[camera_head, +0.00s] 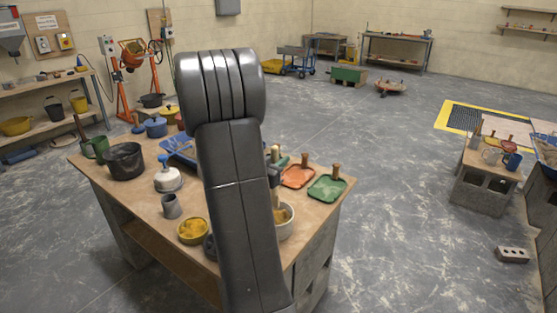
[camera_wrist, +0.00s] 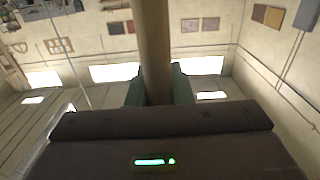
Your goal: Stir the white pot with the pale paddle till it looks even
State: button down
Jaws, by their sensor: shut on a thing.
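The white pot (camera_head: 288,232) stands near the right front of the wooden table, with a tan mix showing inside. My own arm covers its left part. My gripper (camera_wrist: 158,92) is shut on a pale wooden shaft (camera_wrist: 152,40), which stands between its two greenish fingers in the wrist view; I take it for the pale paddle. In the head view my gripper is mostly hidden behind my arm, just above and behind the pot. The paddle's lower end is not clearly seen, so I cannot tell whether it is in the mix.
A yellow bowl (camera_head: 193,231) and a grey cup (camera_head: 171,206) stand left of my arm. An orange tray (camera_head: 298,177) and a green tray (camera_head: 327,188) lie behind the pot.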

notch_tip(320, 180, down, 8)
jog(key=b, duration=0.6)
jog(key=shift+w+a, duration=0.1)
jog(key=shift+a, duration=0.05)
dwell(0.5)
